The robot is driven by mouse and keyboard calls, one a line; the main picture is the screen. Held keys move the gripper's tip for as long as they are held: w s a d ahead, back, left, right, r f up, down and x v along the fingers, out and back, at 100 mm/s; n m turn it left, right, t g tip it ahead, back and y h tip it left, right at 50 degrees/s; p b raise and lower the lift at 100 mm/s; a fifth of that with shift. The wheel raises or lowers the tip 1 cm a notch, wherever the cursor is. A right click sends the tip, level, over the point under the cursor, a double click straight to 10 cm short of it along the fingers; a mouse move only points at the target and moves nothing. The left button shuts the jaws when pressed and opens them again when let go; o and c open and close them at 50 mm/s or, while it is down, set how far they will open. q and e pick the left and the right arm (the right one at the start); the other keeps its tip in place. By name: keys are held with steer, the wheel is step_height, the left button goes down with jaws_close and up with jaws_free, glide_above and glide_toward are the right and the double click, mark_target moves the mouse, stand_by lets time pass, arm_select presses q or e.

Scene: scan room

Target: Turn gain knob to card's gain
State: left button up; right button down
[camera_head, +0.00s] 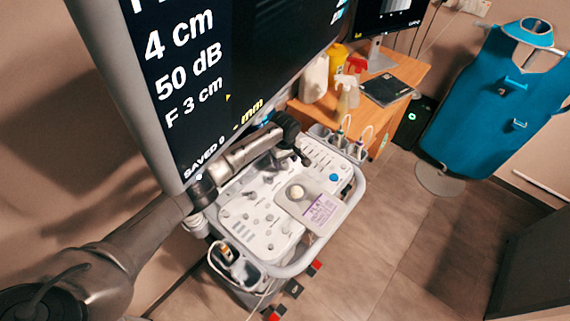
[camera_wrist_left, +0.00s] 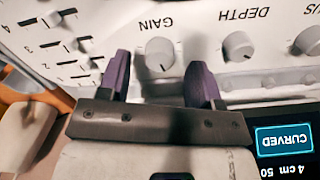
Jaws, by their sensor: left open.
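The gain knob (camera_wrist_left: 159,54) is a pale round knob on the console face, under the label GAIN, which appears upside down in the left wrist view. My left gripper (camera_wrist_left: 158,82) is open, with one purple finger on each side of the knob; whether either touches it I cannot tell. In the head view the left gripper (camera_head: 290,160) is over the far part of the white console (camera_head: 262,238). A card with purple print (camera_head: 325,211) lies on the console's near right part; its text is too small to read. The screen (camera_head: 185,75) shows 4 cm, 50 dB and F 3 cm.
The depth knob (camera_wrist_left: 238,46) is right of the gain knob in the wrist view, and numbered switches (camera_wrist_left: 62,45) are at left. A wooden desk (camera_head: 408,72) with bottles stands behind the console. A blue apron (camera_head: 505,100) hangs at right.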

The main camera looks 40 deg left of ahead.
arm_select(q)
steer(key=shift+f, duration=0.8)
steer(key=c, duration=0.9)
